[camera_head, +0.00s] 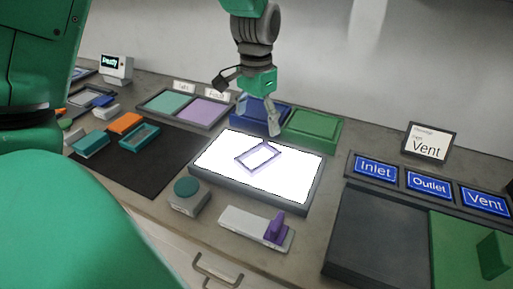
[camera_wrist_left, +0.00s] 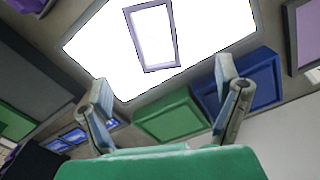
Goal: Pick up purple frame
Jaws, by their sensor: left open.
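The purple frame (camera_head: 258,157) is a thin rectangular outline lying on the glowing white light panel (camera_head: 220,158) in the head view. It also shows in the left wrist view (camera_wrist_left: 149,69), near the top middle on the bright panel (camera_wrist_left: 95,55). My left gripper (camera_head: 258,113) hangs above the back edge of the panel, near the frame but apart from it. In the left wrist view its two fingers (camera_wrist_left: 163,80) are spread wide with nothing between them. My right gripper is not seen.
Blue (camera_head: 262,112) and green (camera_head: 311,128) trays stand behind the panel. A grey box with a round green button (camera_head: 187,188) and a purple-handled device (camera_head: 274,229) stand in front. Inlet, Outlet and Vent labels (camera_head: 428,184) lie at right. A black mat (camera_head: 150,165) lies left.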

